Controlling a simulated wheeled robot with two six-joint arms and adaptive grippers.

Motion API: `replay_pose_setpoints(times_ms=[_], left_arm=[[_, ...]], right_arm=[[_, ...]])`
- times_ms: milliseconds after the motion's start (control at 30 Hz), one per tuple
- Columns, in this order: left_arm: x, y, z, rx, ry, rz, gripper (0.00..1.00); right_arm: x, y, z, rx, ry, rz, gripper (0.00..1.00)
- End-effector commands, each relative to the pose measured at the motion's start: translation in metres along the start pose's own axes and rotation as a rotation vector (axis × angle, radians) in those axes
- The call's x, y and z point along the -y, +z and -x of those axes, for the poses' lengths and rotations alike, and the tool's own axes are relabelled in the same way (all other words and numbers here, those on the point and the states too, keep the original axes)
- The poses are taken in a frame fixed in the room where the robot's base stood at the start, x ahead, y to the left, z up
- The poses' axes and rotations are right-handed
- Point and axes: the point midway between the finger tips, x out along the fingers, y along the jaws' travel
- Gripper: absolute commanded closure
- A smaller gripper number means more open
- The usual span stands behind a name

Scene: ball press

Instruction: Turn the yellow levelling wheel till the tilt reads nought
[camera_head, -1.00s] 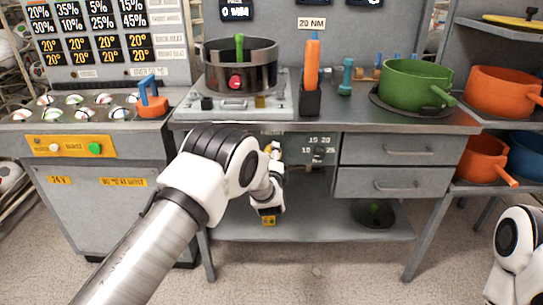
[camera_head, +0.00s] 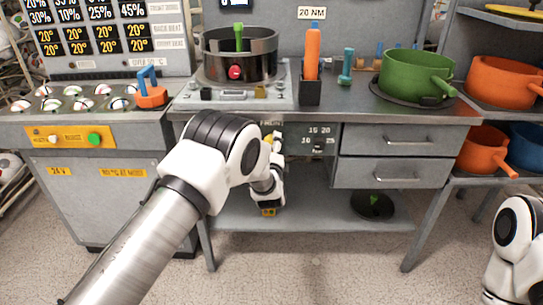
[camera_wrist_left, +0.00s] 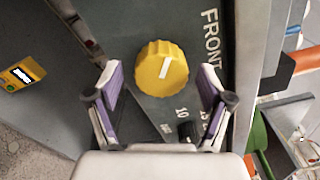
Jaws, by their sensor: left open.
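The yellow levelling wheel (camera_wrist_left: 162,68) is a ribbed knob with a white pointer line, on a grey panel marked FRONT. My left gripper (camera_wrist_left: 160,80) is open, its two fingers apart on either side of the wheel, with gaps showing between fingers and wheel. In the head view my left gripper (camera_head: 274,148) is at the panel under the bench top, mostly hidden by its wrist. A small yellow device with a display (camera_wrist_left: 22,75), perhaps the tilt gauge, is on the shelf below; its reading is too small to make out. My right gripper is out of view.
A small black knob (camera_wrist_left: 187,131) with printed numbers sits close beside the wheel. Drawers (camera_head: 396,140) are to the right of the panel. The bench top (camera_head: 420,118) is above, with an orange-handled tool (camera_head: 312,55) and a green pot (camera_head: 415,78). The lower shelf (camera_head: 320,211) has free room.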

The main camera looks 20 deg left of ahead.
Motion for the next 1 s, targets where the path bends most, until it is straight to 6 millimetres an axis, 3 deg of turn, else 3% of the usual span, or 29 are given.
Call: replay_pose_setpoints(times_ms=[300,433,567,867,967,1000], left_arm=[[0.001,-0.001,0.077,-0.004,0.0,-0.005,0.2],[0.0,-0.002,0.101,-0.003,0.0,-0.003,0.2],[0.0,-0.001,0.11,-0.002,-0.001,-0.002,0.2],[-0.005,-0.002,0.112,-0.003,0.006,-0.003,0.2],[-0.037,0.004,0.114,0.005,0.062,-0.003,0.2],[-0.059,0.01,0.119,0.01,0.105,-0.008,0.2]], right_arm=[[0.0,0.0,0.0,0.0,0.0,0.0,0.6],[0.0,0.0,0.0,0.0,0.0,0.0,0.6],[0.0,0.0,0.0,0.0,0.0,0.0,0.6],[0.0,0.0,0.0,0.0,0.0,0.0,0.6],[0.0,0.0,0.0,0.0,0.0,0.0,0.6],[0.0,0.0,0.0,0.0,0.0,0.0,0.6]])
